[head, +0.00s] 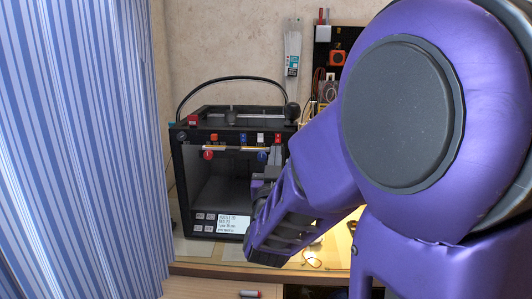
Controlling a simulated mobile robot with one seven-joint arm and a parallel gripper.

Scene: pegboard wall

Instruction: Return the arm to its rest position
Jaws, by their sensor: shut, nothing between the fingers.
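My purple arm fills the right half of the head view and bends down toward the bench. My gripper (264,182) shows as a small dark grey part at the arm's far end, in front of the right side of a black box-shaped machine (181,180). The gripper is shut and holds nothing that I can see. Its fingertips are small and hard to make out against the dark machine. I cannot tell whether it touches the machine.
A blue striped curtain (85,140) hangs along the left. A black board with tools (322,48) and a hanging packet (292,48) are on the back wall. My arm hides much of the right side.

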